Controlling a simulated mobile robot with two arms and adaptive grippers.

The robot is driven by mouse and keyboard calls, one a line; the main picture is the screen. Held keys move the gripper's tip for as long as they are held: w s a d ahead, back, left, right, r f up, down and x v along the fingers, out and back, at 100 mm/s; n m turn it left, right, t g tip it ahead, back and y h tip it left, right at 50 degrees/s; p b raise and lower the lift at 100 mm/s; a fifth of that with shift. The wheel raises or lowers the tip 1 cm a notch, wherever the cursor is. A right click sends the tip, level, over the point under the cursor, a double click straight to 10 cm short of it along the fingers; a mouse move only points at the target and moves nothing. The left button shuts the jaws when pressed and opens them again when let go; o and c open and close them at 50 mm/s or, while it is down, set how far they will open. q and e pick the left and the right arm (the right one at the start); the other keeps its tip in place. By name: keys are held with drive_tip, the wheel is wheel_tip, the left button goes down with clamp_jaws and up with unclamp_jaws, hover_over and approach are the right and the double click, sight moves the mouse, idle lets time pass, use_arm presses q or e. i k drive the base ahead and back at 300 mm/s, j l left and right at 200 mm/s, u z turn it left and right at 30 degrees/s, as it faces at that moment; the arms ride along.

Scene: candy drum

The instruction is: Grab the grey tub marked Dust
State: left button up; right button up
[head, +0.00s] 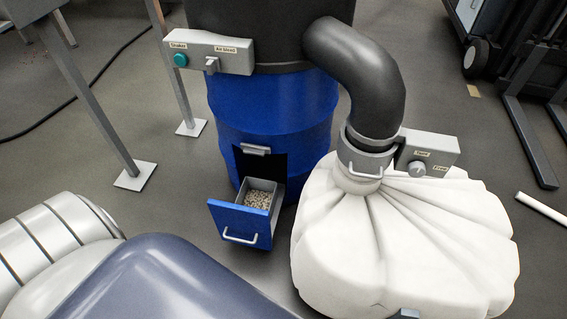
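A blue drawer (240,222) with a pale handle is pulled out at the foot of the blue drum (272,125). A grey tub (262,185) sits inside the drawer, holding beige granules or pellets. I can read no Dust marking on it, so I cannot tell if it is the named tub. Neither gripper can be made out. A small blue-grey piece shows at the bottom edge, too cut off to identify.
A large white bag (420,240) hangs clamped under a dark elbow pipe (365,75), close to the drawer's right. A control box with Shaker and Air blast labels (208,50) is on the drum. Metal legs (95,95) stand left. A white tube (541,208) lies right.

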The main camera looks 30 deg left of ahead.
sight(258, 193)
drive_tip(key=j+z, duration=0.1)
drive_tip(key=j, duration=0.55)
drive_tip(key=j+z, duration=0.15)
drive_tip(key=j, duration=0.55)
drive_tip(key=k+j+z, duration=0.1)
drive_tip(key=j, duration=0.55)
drive_tip(key=k+j+z, duration=0.15)
drive_tip(key=j, duration=0.5)
